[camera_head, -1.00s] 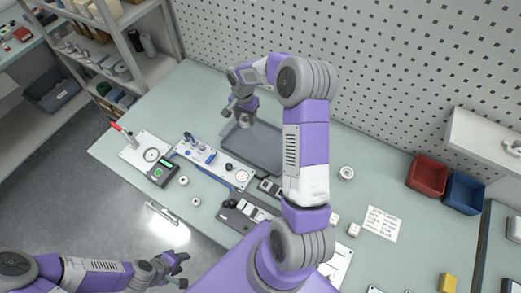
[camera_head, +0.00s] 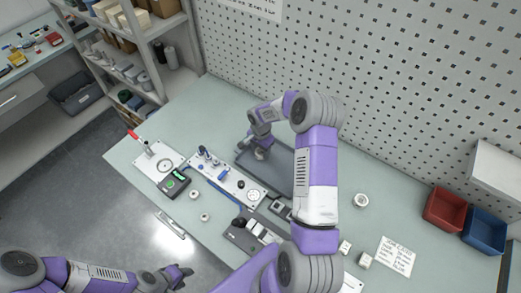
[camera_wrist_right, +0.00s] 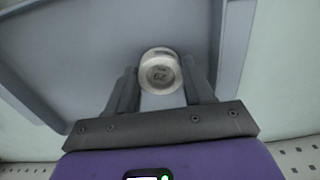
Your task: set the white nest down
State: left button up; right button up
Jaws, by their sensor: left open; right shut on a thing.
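The white nest (camera_wrist_right: 160,72) is a round, pale piece with a dark marking on its face, seen in the right wrist view. My right gripper (camera_wrist_right: 160,80) is shut on it, with one finger on each side. Behind the nest is the grey tray (camera_wrist_right: 75,45). In the head view my right gripper (camera_head: 261,153) is over the left part of the tray (camera_head: 282,174), and the nest is too small to make out there. I cannot tell whether the nest touches the tray floor. My left gripper (camera_head: 185,275) is open and empty, off the table's front edge.
A fixture plate (camera_head: 228,178) and a red-handled press (camera_head: 155,156) stand left of the tray. A small device with a green display (camera_head: 173,184) and pale rings (camera_head: 205,217) lie near the front edge. Red (camera_head: 444,208) and blue (camera_head: 483,230) bins are at right.

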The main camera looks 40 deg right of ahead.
jog(key=o, duration=0.6)
jog(key=shift+f, duration=0.15)
jog(key=o, duration=0.4)
jog(key=shift+r, duration=0.2)
jog(key=shift+r, duration=0.35)
notch_tip(320, 180, up, 11)
jog(key=shift+r, duration=0.2)
jog(key=shift+f, duration=0.1)
send_over(261, 153)
jog(key=shift+a+f, duration=0.1)
jog(key=shift+f, duration=4.05)
